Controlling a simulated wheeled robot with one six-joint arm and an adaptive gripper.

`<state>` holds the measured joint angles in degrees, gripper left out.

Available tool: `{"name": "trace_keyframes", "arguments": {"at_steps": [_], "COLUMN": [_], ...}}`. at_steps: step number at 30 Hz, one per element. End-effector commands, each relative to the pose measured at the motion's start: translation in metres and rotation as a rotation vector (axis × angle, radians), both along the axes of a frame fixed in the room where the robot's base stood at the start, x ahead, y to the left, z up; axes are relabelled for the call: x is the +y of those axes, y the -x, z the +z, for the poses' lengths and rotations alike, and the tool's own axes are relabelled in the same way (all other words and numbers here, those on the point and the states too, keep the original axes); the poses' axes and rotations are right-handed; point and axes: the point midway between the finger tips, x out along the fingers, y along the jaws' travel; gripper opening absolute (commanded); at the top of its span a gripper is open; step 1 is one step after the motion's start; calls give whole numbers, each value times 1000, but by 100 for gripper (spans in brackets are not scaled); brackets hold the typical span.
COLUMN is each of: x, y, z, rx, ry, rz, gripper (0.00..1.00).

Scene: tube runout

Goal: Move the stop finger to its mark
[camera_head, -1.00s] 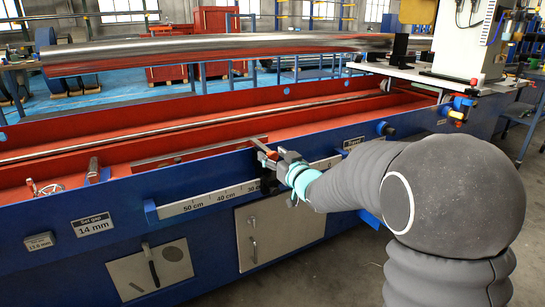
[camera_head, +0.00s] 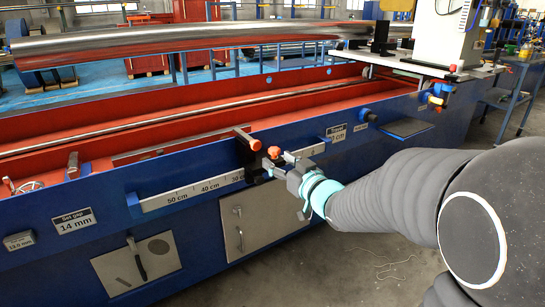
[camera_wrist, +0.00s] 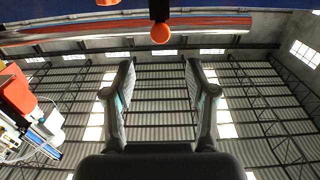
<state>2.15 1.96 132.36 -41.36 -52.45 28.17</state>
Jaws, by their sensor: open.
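The stop finger (camera_head: 247,140) is a dark bar on a black carriage (camera_head: 249,164) at the front rail of the blue and red trough. Orange knobs show on it, one on top and one (camera_head: 274,152) at the front. The white scale (camera_head: 190,193) with centimetre numbers runs left of the carriage; I cannot tell which mark is meant. My gripper (camera_head: 283,164) is just right of the front knob. In the wrist view, my gripper's fingers (camera_wrist: 160,72) are open and empty; an orange knob (camera_wrist: 160,33) on a black stem lies beyond the gap between the tips, apparently not gripped.
A long metal tube (camera_head: 190,40) lies above the far side of the trough. A "Set gap 14 mm" plate (camera_head: 74,220) is at left. A blue ledge (camera_head: 405,128) and a knob (camera_head: 367,115) are on the panel to the right. The floor at front right is free.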

Motion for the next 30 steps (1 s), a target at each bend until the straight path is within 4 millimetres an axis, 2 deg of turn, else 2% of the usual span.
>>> {"name": "trace_keyframes", "arguments": {"at_steps": [9, 10, 15, 17, 23, 30], "x": [-2, -2, -5, -8, -16, -19], "y": [3, 3, 6, 11, 31, 45], "z": [0, 0, -2, -1, 2, -1], "rx": [0, 0, -17, -34, 49, 251], "ry": [-1, -1, 0, 1, -192, -568], "rz": [0, 0, -7, -13, -24, -21], "gripper": [56, 54, 11, 0, 0, 0]}}
